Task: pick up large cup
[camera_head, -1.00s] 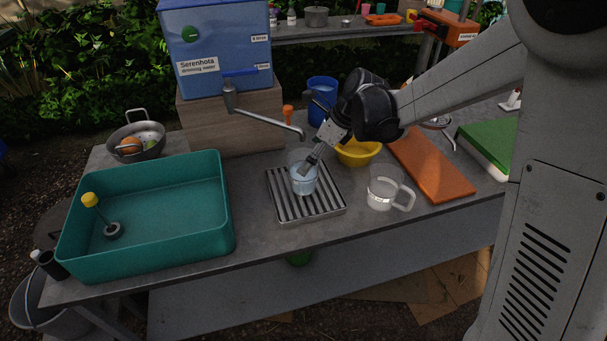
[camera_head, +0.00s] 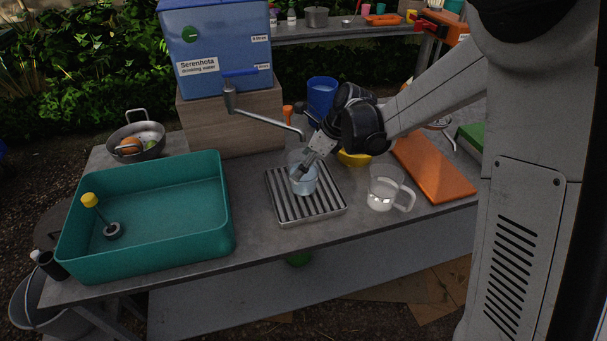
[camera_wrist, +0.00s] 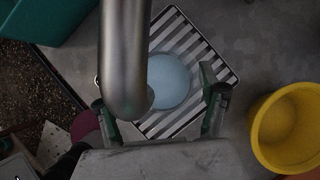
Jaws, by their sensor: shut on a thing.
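A clear cup (camera_head: 303,187) with pale blue water stands upright on the striped metal drip tray (camera_head: 338,208), under the faucet. My gripper (camera_head: 302,171) is at its rim, shut on it. In the wrist view the cup's round top (camera_wrist: 174,78) lies between my two fingers (camera_wrist: 163,108), partly hidden by the grey faucet pipe (camera_wrist: 125,50). A second clear cup with a handle (camera_head: 383,190) stands on the table right of the tray, apart from my gripper. I cannot tell which cup is meant by large.
A teal basin (camera_head: 203,220) stands left of the tray. A blue water tank (camera_head: 215,45) with the faucet (camera_head: 265,118) is behind. A yellow bowl (camera_head: 356,158), also in the wrist view (camera_wrist: 287,125), and an orange board (camera_head: 432,170) lie to the right. A pan (camera_head: 150,150) stands back left.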

